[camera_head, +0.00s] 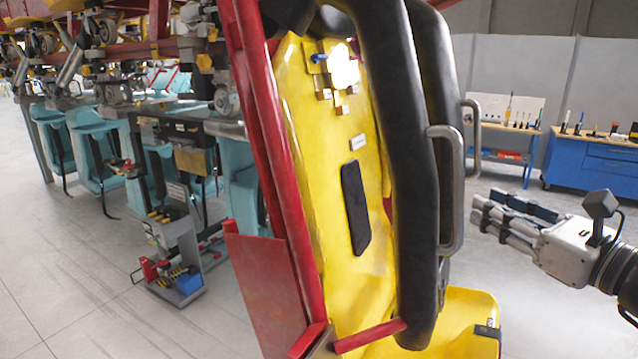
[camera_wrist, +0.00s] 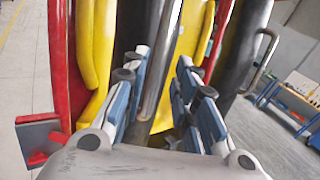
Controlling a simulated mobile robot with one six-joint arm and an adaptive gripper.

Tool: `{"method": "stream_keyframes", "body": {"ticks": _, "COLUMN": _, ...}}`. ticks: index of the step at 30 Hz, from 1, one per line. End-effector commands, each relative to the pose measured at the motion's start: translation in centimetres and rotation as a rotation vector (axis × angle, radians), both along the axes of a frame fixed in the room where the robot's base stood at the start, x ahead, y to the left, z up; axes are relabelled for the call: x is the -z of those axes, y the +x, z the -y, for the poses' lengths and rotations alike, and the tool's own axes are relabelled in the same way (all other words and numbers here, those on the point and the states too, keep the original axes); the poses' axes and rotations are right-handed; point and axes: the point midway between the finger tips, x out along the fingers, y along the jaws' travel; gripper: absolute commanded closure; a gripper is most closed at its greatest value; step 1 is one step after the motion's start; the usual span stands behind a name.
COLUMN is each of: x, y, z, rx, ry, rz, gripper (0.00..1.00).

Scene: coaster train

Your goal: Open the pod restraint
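The pod restraint (camera_head: 405,150) is a pair of thick black padded bars in front of the yellow pod seat (camera_head: 310,170). A grey metal handle (camera_head: 458,190) is fixed to its near bar, and a second handle (camera_head: 474,125) shows behind it. My gripper (camera_head: 490,212) is to the right of the near handle and points at it, with a gap visible between them in the head view. In the wrist view my gripper (camera_wrist: 162,75) is open and empty, its blue-padded fingers apart. The near handle (camera_wrist: 166,60) runs upright ahead, in line with the gap between the fingers.
A red frame (camera_head: 280,180) borders the pod's left side. A tool bench (camera_head: 500,155) and a blue cabinet (camera_head: 590,165) stand at the back right. The grey floor between is clear.

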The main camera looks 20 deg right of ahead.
Motion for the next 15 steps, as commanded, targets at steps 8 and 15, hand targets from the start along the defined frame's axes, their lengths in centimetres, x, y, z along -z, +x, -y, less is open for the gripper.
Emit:
{"method": "stream_keyframes", "body": {"ticks": 8, "x": 0.0, "y": 5.6, "z": -0.9, "rx": -0.005, "ry": 0.000, "rz": 0.000, "gripper": 0.74}}
{"method": "stream_keyframes", "body": {"ticks": 15, "x": 0.0, "y": 7.8, "z": -1.0, "rx": -0.001, "ry": -0.001, "rz": -0.001, "gripper": 0.74}}
